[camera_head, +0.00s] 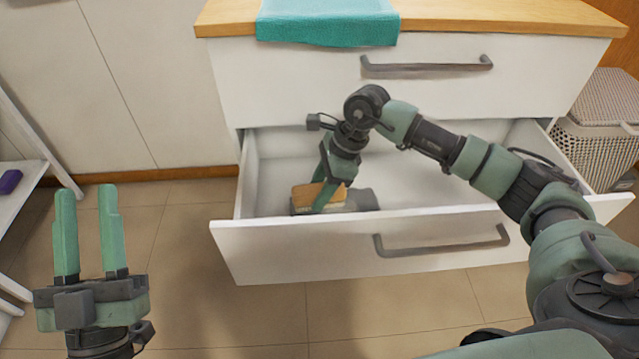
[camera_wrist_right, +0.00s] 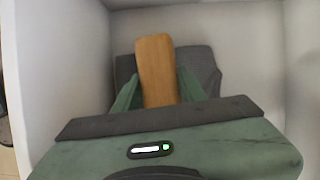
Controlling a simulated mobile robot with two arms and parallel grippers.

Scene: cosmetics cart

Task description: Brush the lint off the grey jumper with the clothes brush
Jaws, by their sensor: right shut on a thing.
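The grey jumper (camera_head: 362,199) lies folded in the front left part of the open drawer, and it also shows in the right wrist view (camera_wrist_right: 202,68). The clothes brush (camera_head: 306,196) has a wooden back and is over the jumper; the wrist view shows its wooden back (camera_wrist_right: 155,70) between the fingers. My right gripper (camera_head: 325,199) reaches down into the drawer and is shut on the brush. Whether the bristles touch the jumper is hidden. Lint cannot be made out clearly. My left gripper (camera_head: 88,215) is open and empty, pointing up, left of the drawer.
The open white drawer (camera_head: 285,246) has a front panel with a grey handle; its right part is empty. A closed drawer is above it. A teal towel (camera_head: 325,22) hangs over the wooden top. A wicker basket (camera_head: 600,130) stands at right, white shelves (camera_head: 30,190) at left.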

